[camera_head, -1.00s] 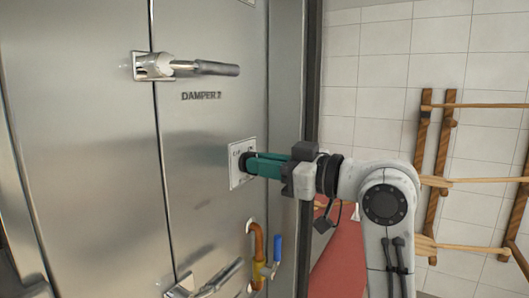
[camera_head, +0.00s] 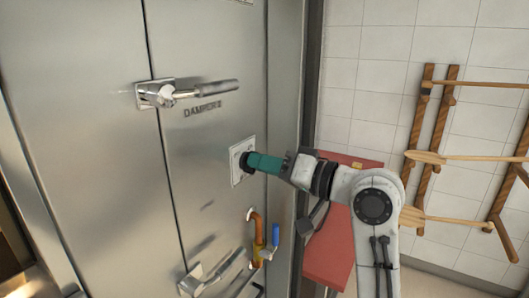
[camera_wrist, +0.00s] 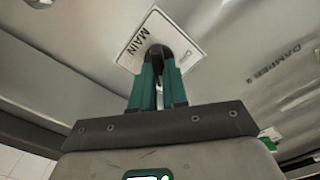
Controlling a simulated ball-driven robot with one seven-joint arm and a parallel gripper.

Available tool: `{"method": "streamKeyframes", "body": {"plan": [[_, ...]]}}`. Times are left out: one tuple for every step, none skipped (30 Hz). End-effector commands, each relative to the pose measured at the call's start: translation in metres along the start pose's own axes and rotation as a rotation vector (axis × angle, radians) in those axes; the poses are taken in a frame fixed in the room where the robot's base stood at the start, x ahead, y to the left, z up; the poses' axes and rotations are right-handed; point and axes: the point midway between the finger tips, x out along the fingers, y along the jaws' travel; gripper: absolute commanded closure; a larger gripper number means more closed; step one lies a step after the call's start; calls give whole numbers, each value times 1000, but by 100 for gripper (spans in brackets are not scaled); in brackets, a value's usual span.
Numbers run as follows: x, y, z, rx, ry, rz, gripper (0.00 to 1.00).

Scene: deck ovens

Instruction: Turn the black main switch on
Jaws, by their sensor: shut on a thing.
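The black main switch (camera_wrist: 159,50) is a dark round knob on a white plate marked MAIN (camera_wrist: 133,45). In the wrist view it sits between the tips of my green fingers. My gripper (camera_wrist: 158,70) is shut on it, and the plate looks turned relative to the fingers. In the head view the plate (camera_head: 236,174) is on the steel oven front, and my gripper (camera_head: 250,162) reaches it from the right. Only a dark bit of the knob (camera_head: 244,161) shows there. The switch's exact position is hard to read.
A damper handle (camera_head: 210,89) sticks out above left of the plate. Below are a copper pipe with a blue-handled valve (camera_head: 275,235) and another metal handle (camera_head: 210,275). A red surface (camera_head: 330,245) lies behind my arm. A wooden rack (camera_head: 437,120) hangs on the tiled wall.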

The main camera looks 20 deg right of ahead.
Motion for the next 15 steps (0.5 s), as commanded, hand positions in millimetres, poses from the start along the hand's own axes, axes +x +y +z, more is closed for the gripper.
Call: {"method": "streamKeyframes", "body": {"plan": [[0,-1,-3,25,1,1,100],[0,-1,-3,37,2,0,100],[0,-1,-2,53,2,0,100],[0,-1,-2,64,2,0,100],[0,-1,-2,73,3,0,100],[0,0,-2,84,3,0,100],[0,0,-2,91,3,0,100],[0,0,-2,98,3,0,100],[0,0,-1,105,3,0,100],[0,0,-1,109,3,0,100],[0,0,-1,112,3,0,100],[0,1,-1,116,3,0,100],[0,1,-1,118,3,0,100],[0,1,-1,119,3,0,100],[0,1,-1,120,3,0,100]]}}
